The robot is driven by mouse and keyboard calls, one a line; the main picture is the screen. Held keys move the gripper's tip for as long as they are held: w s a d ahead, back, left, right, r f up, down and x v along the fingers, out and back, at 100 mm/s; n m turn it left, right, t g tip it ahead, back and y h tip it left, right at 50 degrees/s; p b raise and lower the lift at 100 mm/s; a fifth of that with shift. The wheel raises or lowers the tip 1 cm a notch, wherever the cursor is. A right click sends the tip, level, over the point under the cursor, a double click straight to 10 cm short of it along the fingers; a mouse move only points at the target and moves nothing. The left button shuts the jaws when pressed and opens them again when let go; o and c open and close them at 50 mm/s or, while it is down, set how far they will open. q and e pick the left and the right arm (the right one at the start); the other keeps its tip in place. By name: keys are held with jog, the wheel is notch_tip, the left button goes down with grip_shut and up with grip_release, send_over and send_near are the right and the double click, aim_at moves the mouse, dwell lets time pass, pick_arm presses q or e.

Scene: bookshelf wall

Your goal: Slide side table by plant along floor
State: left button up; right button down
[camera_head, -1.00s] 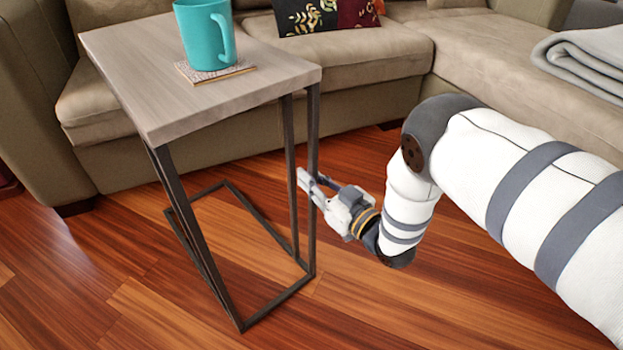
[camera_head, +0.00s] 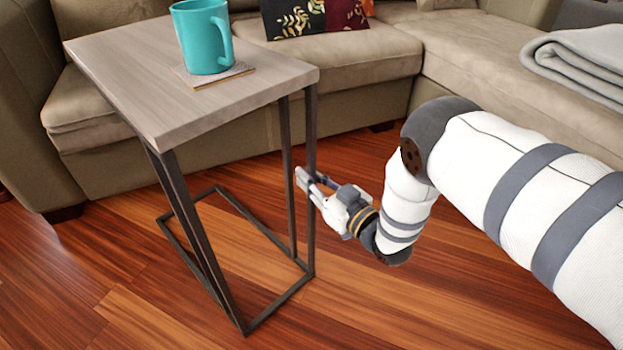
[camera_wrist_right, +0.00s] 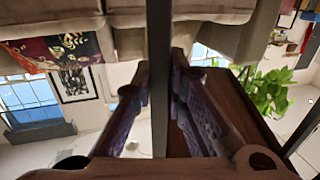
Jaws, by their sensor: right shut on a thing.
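The side table (camera_head: 110,62) has a pale wood top and a dark metal frame standing on the wood floor, in the middle-left of the head view. My right gripper (camera_head: 306,184) is shut on the table's right rear upright leg, about halfway up. In the right wrist view, the dark leg (camera_wrist_right: 159,80) runs upright between the two fingers of the gripper (camera_wrist_right: 160,105). A green plant (camera_wrist_right: 268,92) shows at the right of the wrist view. My left gripper is not in view.
A teal mug (camera_head: 200,40) stands on a coaster (camera_head: 238,69) on the table top. A beige sofa (camera_head: 340,65) runs behind the table, with a cushion (camera_head: 300,16) and a grey blanket (camera_head: 590,58) on it. Bare floor (camera_head: 60,290) lies at the front left.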

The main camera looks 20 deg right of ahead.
jog(key=c, duration=1.5)
grip_release()
jog(key=shift+w+d, duration=0.1)
jog(key=shift+w, duration=0.05)
jog(key=shift+c, duration=0.2)
jog(key=v, duration=1.2)
